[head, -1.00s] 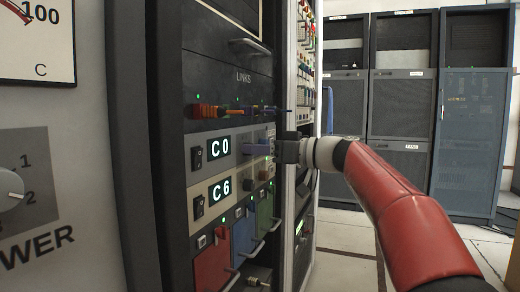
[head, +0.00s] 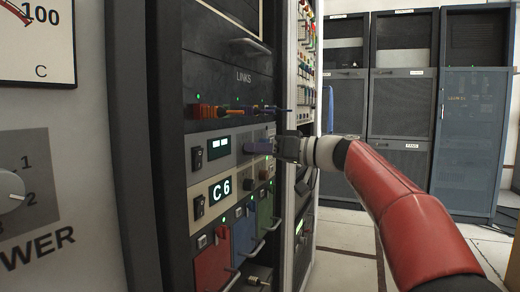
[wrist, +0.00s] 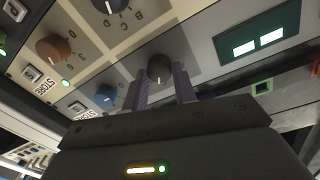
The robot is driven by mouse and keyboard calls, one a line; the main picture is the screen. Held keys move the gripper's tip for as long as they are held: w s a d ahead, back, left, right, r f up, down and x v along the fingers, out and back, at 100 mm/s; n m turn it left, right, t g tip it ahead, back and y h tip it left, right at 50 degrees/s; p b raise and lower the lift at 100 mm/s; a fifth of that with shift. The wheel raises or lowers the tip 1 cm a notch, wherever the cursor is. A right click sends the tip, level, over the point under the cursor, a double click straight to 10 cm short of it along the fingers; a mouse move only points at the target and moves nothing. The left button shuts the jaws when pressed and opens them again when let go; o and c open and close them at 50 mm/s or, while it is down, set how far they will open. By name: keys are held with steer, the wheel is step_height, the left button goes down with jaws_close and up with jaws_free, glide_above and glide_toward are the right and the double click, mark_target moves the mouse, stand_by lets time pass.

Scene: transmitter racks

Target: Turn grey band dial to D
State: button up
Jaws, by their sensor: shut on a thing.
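My gripper (wrist: 166,92) is shut on a dark round dial (wrist: 160,68) on the grey panel (wrist: 212,55); one finger is on each side of the dial. The dial's white pointer mark points toward the bottom of the wrist view. I cannot read the letters around this dial. In the head view my gripper (head: 266,146) reaches the right end of the upper, grey unit, and its fingers hide the dial.
A beige unit (head: 203,216) below shows C6. A brown knob (wrist: 54,48) and a blue knob (wrist: 105,95) are close to my fingers. Orange and blue link plugs (head: 232,110) stick out above. Red, blue and green handled modules (head: 212,268) are below.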

steer(key=m+p, duration=0.1)
steer(key=m, duration=0.4)
steer(key=shift+d+p, duration=0.1)
steer(key=shift+p, duration=0.2)
steer(key=shift+m, duration=0.5)
steer(key=o, duration=1)
steer(key=shift+c, duration=0.2)
steer(key=v, duration=0.7)
steer(key=shift+d+b, duration=0.4)
steer(key=shift+b, duration=0.05)
steer(key=shift+s+a, duration=0.1)
